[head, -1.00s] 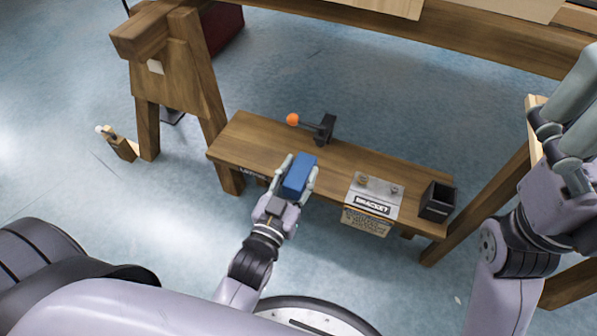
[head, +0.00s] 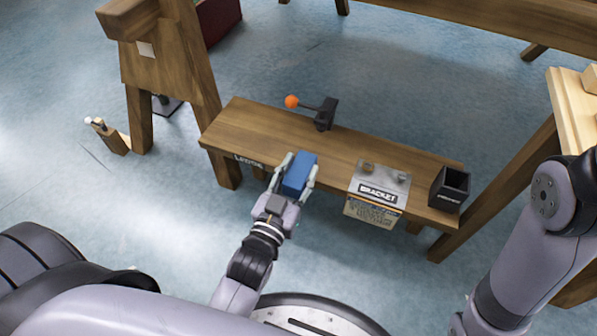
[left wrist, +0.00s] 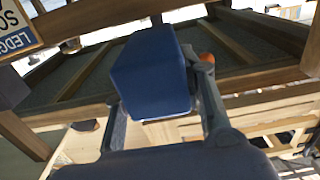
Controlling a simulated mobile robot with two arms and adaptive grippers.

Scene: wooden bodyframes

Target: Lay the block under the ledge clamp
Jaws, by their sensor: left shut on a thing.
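The blue block (head: 300,174) is held between the fingers of my left gripper (head: 297,172), at the front edge of the low wooden ledge (head: 255,130). In the left wrist view the block (left wrist: 150,75) sits between both fingers and hides much of what lies beyond. The black clamp (head: 325,114) stands near the back edge of the ledge, beyond the block, with its orange-knobbed lever (head: 292,102) pointing left. The block is apart from the clamp. My right arm shows at the right, but its gripper is out of view.
A grey bracket box (head: 380,185) with a label and a black open bin (head: 450,188) stand at the ledge's right end. A wooden trestle (head: 165,70) rises at the left. The ledge top between block and clamp looks clear.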

